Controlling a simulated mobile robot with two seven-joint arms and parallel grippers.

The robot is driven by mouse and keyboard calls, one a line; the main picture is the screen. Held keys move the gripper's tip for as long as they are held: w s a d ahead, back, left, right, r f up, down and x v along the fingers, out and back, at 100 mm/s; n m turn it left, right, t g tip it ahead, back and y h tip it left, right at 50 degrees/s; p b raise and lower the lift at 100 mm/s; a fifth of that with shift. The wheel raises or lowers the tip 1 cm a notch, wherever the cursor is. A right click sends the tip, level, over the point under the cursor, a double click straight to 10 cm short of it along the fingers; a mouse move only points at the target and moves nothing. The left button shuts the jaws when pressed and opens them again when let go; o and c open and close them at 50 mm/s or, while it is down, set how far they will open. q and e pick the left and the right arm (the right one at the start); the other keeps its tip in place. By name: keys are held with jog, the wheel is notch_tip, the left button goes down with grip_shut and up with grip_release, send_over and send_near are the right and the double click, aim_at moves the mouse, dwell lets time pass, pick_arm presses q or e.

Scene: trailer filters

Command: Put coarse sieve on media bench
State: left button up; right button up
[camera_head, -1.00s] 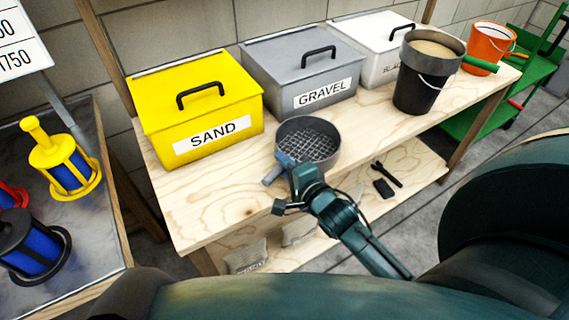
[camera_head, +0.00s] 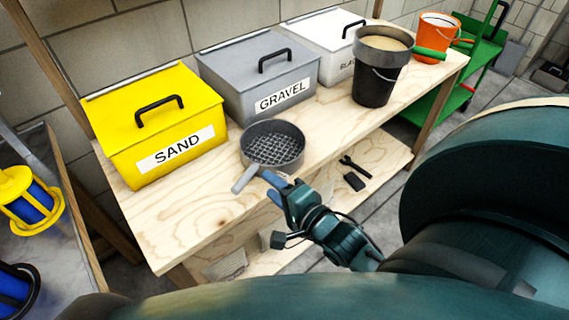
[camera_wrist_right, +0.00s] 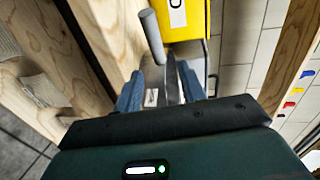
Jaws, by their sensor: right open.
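The coarse sieve (camera_head: 273,148) is a round grey pan with a wire mesh. It rests on the wooden media bench (camera_head: 200,215), in front of the gravel and sand boxes. Its short grey handle (camera_head: 245,178) points toward the front left; the handle also shows in the right wrist view (camera_wrist_right: 152,35). My right gripper (camera_head: 272,180) is open and empty, with blue fingers, just in front of the sieve and right of the handle. In the right wrist view its fingers (camera_wrist_right: 160,88) are spread apart. My left gripper is not in view.
A yellow sand box (camera_head: 150,120), a grey gravel box (camera_head: 258,75) and a white box (camera_head: 330,42) line the bench's back. A black bucket (camera_head: 375,85) and an orange bucket (camera_head: 436,35) stand at right. Bare wood lies left of the sieve.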

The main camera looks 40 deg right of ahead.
jog(key=s+a+f+n+g+y, duration=0.1)
jog(key=s+a+f+n+g, duration=0.1)
jog(key=a+n, duration=0.3)
jog(key=s+a+f+n+g+y, duration=0.2)
jog(key=s+a+n, duration=0.3)
jog(key=n, duration=0.9)
jog(key=shift+a+f, duration=0.15)
jog(key=shift+f, duration=0.4)
jog(key=shift+s, duration=0.1)
